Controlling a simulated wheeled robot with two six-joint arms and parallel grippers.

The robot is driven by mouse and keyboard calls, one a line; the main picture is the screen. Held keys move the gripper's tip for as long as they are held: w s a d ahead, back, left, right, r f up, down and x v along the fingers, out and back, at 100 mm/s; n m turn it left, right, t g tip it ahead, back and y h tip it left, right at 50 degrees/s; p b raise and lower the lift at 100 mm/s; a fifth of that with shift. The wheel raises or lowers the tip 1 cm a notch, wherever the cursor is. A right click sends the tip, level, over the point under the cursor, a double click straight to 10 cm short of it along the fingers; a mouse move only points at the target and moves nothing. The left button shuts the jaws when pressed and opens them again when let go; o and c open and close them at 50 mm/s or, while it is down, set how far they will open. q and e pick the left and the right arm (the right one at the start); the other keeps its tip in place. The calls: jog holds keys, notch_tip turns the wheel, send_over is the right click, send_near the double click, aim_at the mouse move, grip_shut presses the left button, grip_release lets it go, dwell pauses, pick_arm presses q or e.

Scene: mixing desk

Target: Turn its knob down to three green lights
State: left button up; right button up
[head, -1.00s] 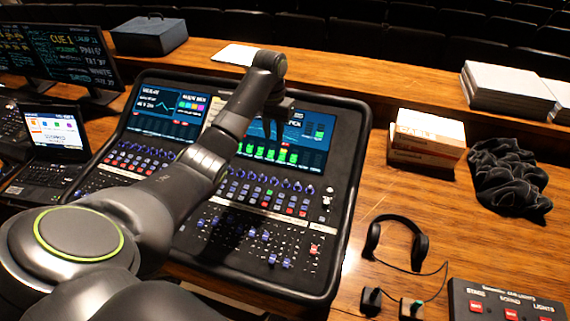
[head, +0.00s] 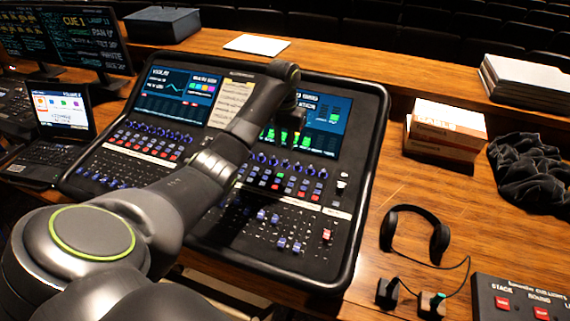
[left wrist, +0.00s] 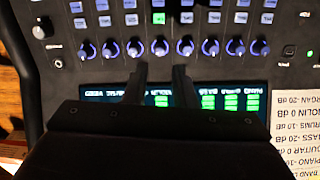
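The mixing desk (head: 365,170) fills the middle of the head view. Its row of blue-ringed knobs (head: 285,163) runs below the right screen (head: 328,128), which shows green level bars. My left gripper (head: 290,138) hangs in front of that screen, just above the knob row. In the left wrist view its two fingers (left wrist: 160,72) are apart with nothing between them. One knob (left wrist: 160,47) lies just beyond the gap, between the fingertips' lines; contact does not show. Several green-lit columns (left wrist: 208,103) show on the screen, partly covered by the gripper. My right gripper is not in view.
A level list sheet (left wrist: 292,120) is readable upside down beside the screen. Right of the desk are boxes (head: 445,135), a dark cloth (head: 530,175), headphones (head: 415,225) and a cue-light box (head: 520,300). A laptop (head: 60,120) stands at left.

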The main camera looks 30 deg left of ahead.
aim_at(285, 161)
pick_arm(q)
notch_tip(285, 161, down, 7)
jog(key=shift+r+p, duration=0.1)
jog(key=shift+p, duration=0.45)
grip_shut()
